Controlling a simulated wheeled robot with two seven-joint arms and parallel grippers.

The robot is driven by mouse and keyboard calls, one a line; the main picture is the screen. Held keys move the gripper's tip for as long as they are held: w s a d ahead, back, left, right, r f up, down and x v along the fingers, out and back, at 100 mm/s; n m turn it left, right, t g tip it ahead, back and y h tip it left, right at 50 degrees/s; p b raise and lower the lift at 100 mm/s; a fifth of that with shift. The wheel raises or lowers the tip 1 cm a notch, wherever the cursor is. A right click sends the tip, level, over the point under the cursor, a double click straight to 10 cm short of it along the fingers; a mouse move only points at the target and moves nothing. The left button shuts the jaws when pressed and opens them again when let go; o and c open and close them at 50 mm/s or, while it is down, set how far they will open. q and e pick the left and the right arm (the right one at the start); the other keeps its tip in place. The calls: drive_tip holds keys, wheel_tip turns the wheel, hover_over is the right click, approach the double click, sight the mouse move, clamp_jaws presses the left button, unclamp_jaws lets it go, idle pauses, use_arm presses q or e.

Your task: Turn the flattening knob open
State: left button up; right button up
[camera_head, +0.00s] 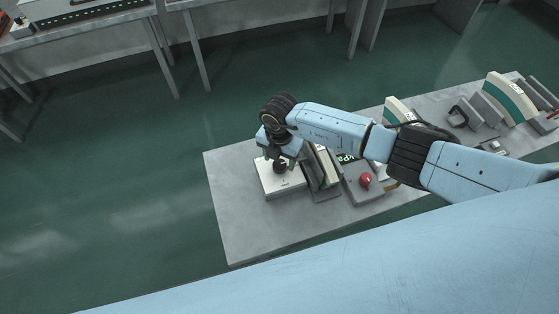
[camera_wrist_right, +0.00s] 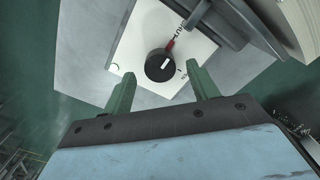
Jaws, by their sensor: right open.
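The flattening knob (camera_wrist_right: 160,65) is a round black knob with a white mark and a red tab beside it. It sits on a white panel (camera_wrist_right: 135,42) with printed marks, on top of a box. In the head view the knob (camera_head: 280,166) is partly hidden under my gripper, on the white box (camera_head: 284,187) at the left of the grey table. My right gripper (camera_wrist_right: 163,88) is open, with one finger on each side below the knob in the wrist view. Nothing is between the fingers, and I cannot tell the exact height gap. My left gripper is not in view.
Beside the white box stand grey upright machine parts (camera_head: 320,182). A box with a red button (camera_head: 365,180) is further right. More cream and green machines (camera_head: 510,98) stand at the table's far right. The table's left end (camera_head: 228,212) is bare.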

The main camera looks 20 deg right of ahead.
drive_tip(key=shift+f, duration=0.9)
drive_tip(key=c, duration=1)
